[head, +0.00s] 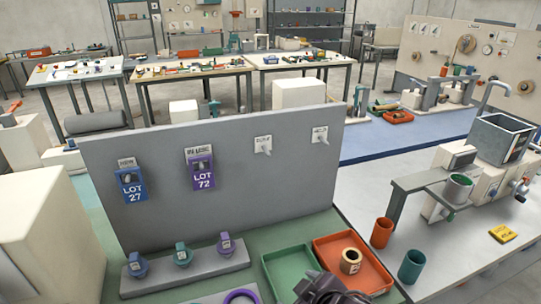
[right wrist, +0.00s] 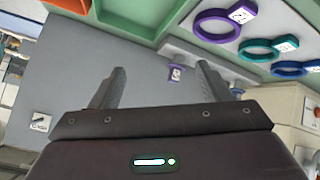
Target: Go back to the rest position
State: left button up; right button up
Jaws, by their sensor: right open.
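My right gripper (right wrist: 160,85) is open in the right wrist view, with nothing between its two grey fingers. In the head view a dark part of my right arm (head: 325,290) shows at the bottom, in front of the green tray (head: 290,270) and the orange tray (head: 350,255). My left gripper is not in view. A purple ring (right wrist: 223,22) with a white tag lies beyond the fingers in the right wrist view, beside teal (right wrist: 258,50) and blue rings (right wrist: 290,68).
A grey upright panel (head: 220,180) carries a blue LOT 27 tag (head: 132,185) and a purple LOT 72 tag (head: 203,172). The orange tray holds a cream-centred roll (head: 351,260). Orange (head: 381,232) and green cups (head: 411,266) stand by a machine on the right.

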jog(key=s+d+f+m+g+h, duration=0.5)
jog(key=s+d+m, duration=0.3)
jog(key=s+d, duration=0.55)
notch_tip(320, 180, down, 33)
jog(key=s+g+y, duration=0.1)
jog(key=s+g, duration=0.1)
jog(key=s+d+f, duration=0.1)
jog(key=s+f, duration=0.7)
jog(key=s, duration=0.1)
jog(key=s+d+f+b, duration=0.1)
jog(key=s+d+f, duration=0.1)
jog(key=s+f, duration=0.7)
jog(key=shift+s+d+f+g, duration=0.25)
jog(key=shift+s+f+g, duration=0.05)
jog(key=shift+s+g, duration=0.1)
